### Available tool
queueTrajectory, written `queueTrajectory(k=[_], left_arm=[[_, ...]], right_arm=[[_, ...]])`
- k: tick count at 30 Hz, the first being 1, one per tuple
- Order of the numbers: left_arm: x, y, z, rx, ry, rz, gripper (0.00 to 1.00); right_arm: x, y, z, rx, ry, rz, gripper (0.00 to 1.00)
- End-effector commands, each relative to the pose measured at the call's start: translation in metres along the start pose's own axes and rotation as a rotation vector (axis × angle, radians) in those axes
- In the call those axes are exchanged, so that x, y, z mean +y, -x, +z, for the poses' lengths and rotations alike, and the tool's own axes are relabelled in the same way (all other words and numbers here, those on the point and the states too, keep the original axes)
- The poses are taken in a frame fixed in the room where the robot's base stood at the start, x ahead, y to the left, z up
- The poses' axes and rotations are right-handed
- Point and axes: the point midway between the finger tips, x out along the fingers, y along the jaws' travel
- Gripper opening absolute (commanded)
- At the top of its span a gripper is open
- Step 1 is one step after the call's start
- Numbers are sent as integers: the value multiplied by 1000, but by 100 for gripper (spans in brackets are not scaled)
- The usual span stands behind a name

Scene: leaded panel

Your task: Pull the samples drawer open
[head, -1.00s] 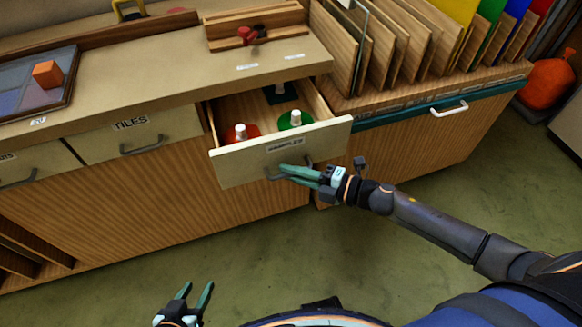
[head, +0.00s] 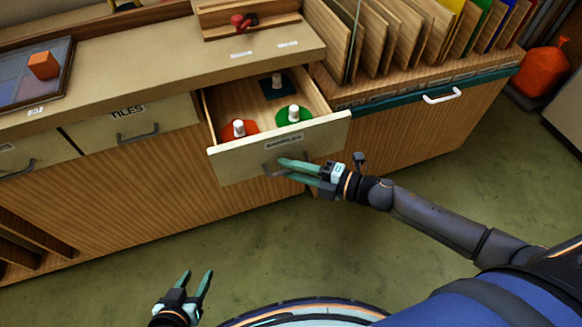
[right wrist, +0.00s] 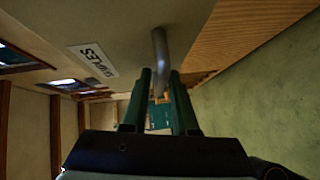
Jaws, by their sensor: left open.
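The samples drawer (head: 235,167) stands well out of the cabinet, its label facing front. Its grey bow handle (head: 270,170) is partly hidden by my right gripper (head: 288,170). The right fingers are closed around the handle bar. In the right wrist view, the handle (right wrist: 160,48) runs between the two green fingertips (right wrist: 161,85), beside the SAMPLES label (right wrist: 93,61). Inside the drawer are a red piece (head: 251,128), a green piece (head: 297,118) and a dark teal piece (head: 266,92), each with a pale knob. My left gripper (head: 196,277) is open and empty, low over the floor.
The closed TILES drawer (head: 95,135) is to the left. A teal-edged drawer with a pale handle (head: 441,96) is to the right, under upright sheets. An orange block (head: 44,66) lies on a panel on the counter. The floor (head: 420,185) before the cabinet is clear.

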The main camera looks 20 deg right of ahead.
Motion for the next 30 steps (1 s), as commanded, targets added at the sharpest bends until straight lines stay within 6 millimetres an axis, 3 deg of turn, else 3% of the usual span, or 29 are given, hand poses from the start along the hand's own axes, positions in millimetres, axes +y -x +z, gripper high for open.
queueTrajectory(k=[10,24,30], left_arm=[[0,1,4,-8,2,0,50],[1,3,4,-11,3,0,50],[0,4,2,-7,3,-1,50]], right_arm=[[-1,12,0,1,-1,-2,27],[-1,94,-1,1,-2,-4,27],[-1,117,0,0,-1,-2,27]])
